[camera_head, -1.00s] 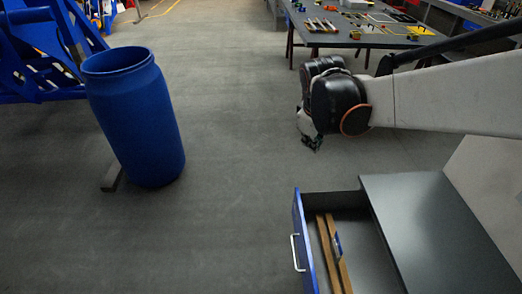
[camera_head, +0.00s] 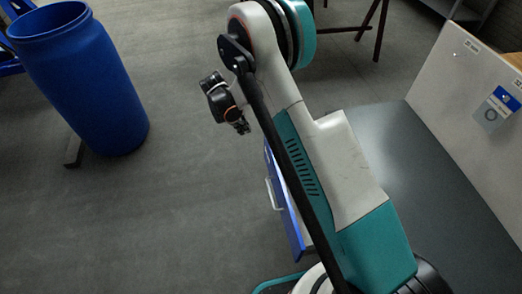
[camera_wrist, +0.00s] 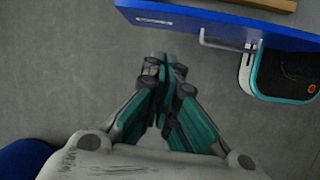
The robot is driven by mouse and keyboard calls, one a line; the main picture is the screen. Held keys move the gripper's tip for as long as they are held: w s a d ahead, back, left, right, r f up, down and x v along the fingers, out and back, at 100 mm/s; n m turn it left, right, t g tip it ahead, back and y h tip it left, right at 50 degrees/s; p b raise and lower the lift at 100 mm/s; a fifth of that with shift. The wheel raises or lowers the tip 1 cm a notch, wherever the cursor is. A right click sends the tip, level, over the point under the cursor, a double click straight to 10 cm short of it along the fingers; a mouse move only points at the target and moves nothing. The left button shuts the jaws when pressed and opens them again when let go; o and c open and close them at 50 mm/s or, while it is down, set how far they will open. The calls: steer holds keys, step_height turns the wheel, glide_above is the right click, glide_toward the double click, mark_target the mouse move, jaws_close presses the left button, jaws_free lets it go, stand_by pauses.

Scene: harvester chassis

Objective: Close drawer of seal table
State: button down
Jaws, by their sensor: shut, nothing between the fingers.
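The drawer has a blue front (camera_head: 288,210) with a white bar handle (camera_head: 272,194), and juts from the left side of the dark grey seal table (camera_head: 440,190). My arm hides most of its inside in the head view. In the wrist view the blue front (camera_wrist: 190,20) and handle (camera_wrist: 228,43) cross the top, with a brown strip behind it, so the drawer stands open. My gripper (camera_head: 243,127) is outside the drawer, beyond the handle in the head view. In the wrist view its fingertips (camera_wrist: 165,60) are together, empty, and apart from the handle.
A blue barrel (camera_head: 82,80) stands on the floor at the upper left. An upright pale panel (camera_head: 480,90) with a blue label borders the table on the right. Table legs (camera_head: 372,25) show at the top. The floor between barrel and drawer is clear.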

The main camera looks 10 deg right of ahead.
steer(key=d+f+b, duration=0.2)
steer(key=d+f, duration=0.1)
steer(key=f, duration=0.4)
steer(key=d+f+n+b, duration=0.1)
steer(key=d+f+b, duration=0.2)
steer(key=f, duration=0.5)
steer(key=shift+s+d+b, duration=0.2)
steer(key=shift+d+b, duration=0.1)
steer(key=shift+d, duration=0.2)
